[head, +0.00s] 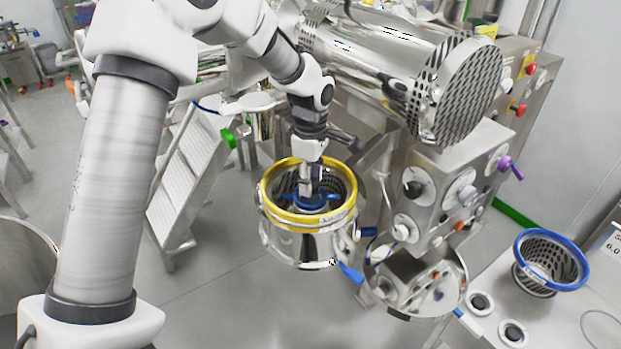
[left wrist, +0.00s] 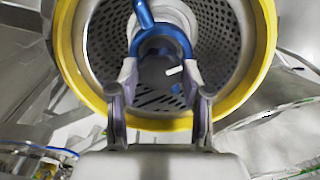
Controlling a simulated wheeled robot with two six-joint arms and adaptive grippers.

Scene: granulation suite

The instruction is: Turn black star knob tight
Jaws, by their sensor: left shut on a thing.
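My left gripper (head: 308,190) reaches down from above into a steel basket (head: 303,246) with a yellow rim (head: 272,212). In the left wrist view my two gripper fingers (left wrist: 160,76) are on either side of a dark knob (left wrist: 155,73) with a white mark, at the centre of a blue hub (left wrist: 178,38). The fingers are shut on this dark knob. Its star shape cannot be made out, as the fingers cover its sides. In the head view the blue hub (head: 316,203) shows below the gripper, and the knob itself is hidden. My right gripper is not in view.
A steel machine with a perforated drum end (head: 466,88) stands behind and right, with a knob panel (head: 436,215) beside the basket. A blue-rimmed basket (head: 545,283) stands on a bench (head: 570,320) at right. Steps (head: 188,172) stand behind left. Open floor lies in front.

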